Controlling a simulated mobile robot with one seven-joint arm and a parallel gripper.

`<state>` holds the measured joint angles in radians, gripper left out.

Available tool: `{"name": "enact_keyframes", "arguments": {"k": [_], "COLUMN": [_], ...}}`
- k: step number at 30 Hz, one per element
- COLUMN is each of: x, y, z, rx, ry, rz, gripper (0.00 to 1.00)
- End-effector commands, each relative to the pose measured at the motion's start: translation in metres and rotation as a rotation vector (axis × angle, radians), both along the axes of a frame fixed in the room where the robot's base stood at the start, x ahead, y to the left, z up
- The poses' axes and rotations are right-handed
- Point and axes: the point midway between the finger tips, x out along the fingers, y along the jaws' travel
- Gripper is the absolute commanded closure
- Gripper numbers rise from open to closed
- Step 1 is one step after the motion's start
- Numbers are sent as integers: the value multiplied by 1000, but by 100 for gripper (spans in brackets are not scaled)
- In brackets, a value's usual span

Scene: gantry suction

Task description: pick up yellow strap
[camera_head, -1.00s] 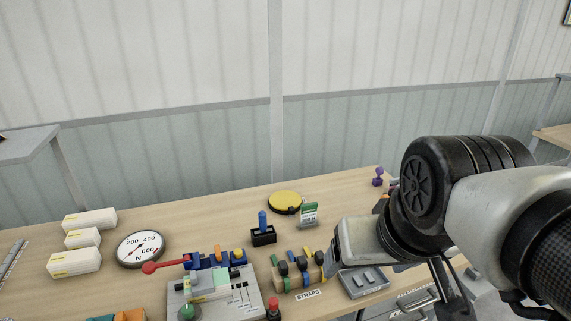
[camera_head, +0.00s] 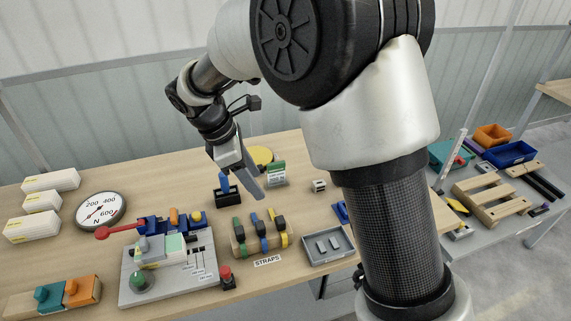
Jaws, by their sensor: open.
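The yellow strap (camera_head: 285,240) hangs at the right end of a wooden strap rack (camera_head: 247,247) with a dark buckle on top. A blue strap and a green strap sit to its left on the same rack, above a label reading STRAPS. My gripper (camera_head: 245,182) is open and points down over the table, behind and above the rack, apart from the yellow strap. One grey finger shows clearly; the other is hard to make out. Nothing shows between the fingers.
A black holder with a blue handle (camera_head: 224,184) stands close beside my gripper. A grey tray (camera_head: 328,248) is right of the rack; a control panel (camera_head: 168,270) with a red lever is left of it. A yellow disc (camera_head: 260,155) lies behind.

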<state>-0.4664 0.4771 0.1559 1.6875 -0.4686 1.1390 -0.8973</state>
Motion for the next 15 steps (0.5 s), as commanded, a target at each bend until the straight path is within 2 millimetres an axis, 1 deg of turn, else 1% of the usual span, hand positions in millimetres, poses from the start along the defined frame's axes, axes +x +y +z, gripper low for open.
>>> {"name": "enact_keyframes", "arguments": {"k": [1,3,5,8,15], "x": [2,4,5,6,11], "y": [9,15,17,13,-7], "z": [-11,-20,-25,-37,-84], "rx": [-17,-32,-40,-44,-44], "ry": [20,37,44,49,50], "rz": [43,82,100,107,103], "gripper": [52,52,52,52,52]}}
